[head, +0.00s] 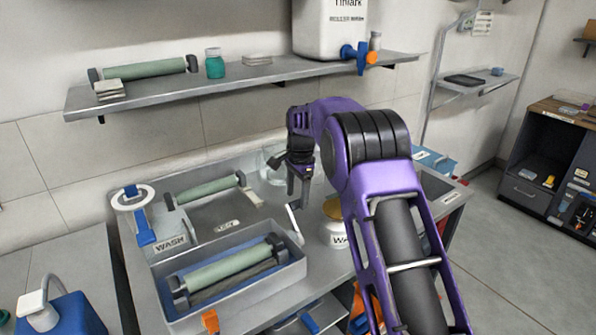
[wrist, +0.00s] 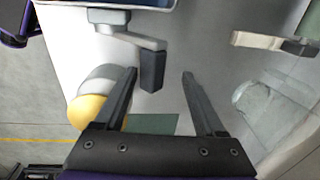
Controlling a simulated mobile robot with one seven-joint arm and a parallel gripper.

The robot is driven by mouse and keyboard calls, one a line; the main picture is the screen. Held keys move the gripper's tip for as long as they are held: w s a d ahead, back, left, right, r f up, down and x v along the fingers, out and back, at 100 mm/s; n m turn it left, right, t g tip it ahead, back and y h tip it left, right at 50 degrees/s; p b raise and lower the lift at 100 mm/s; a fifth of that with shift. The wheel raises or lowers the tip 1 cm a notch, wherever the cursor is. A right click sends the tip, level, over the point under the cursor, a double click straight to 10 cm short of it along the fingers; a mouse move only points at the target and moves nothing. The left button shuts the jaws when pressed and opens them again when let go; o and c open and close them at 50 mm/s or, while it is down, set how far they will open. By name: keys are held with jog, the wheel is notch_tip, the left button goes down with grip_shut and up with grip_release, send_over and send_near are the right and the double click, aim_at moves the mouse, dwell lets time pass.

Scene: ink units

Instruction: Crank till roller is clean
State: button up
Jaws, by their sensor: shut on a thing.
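My gripper (head: 298,196) is at the crank of the front wash tray, shut on the dark crank handle (wrist: 152,70). In the wrist view the handle shows between my gripper's fingertips (wrist: 159,72), nearer the left one; contact on the right side is hard to make out. The pale crank arm (head: 294,222) stands up at the tray's right end. A green roller (head: 222,264) with dark end pieces lies across the grey wash tray (head: 294,272). I cannot tell from these views how clean its surface is.
Another green roller (head: 208,190) lies behind on the bench. A white jar with a yellow top (wrist: 88,108) stands close left of my gripper in the wrist view. A clear glass container (wrist: 272,105) stands at the right there. A wall shelf (head: 200,91) hangs above.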

notch_tip(320, 180, up, 16)
jog(key=s, duration=0.1)
jog(key=shift+s+d+r, duration=0.15)
jog(key=shift+s+d, duration=0.1)
jog(key=shift+d, duration=0.2)
dwell(0.8)
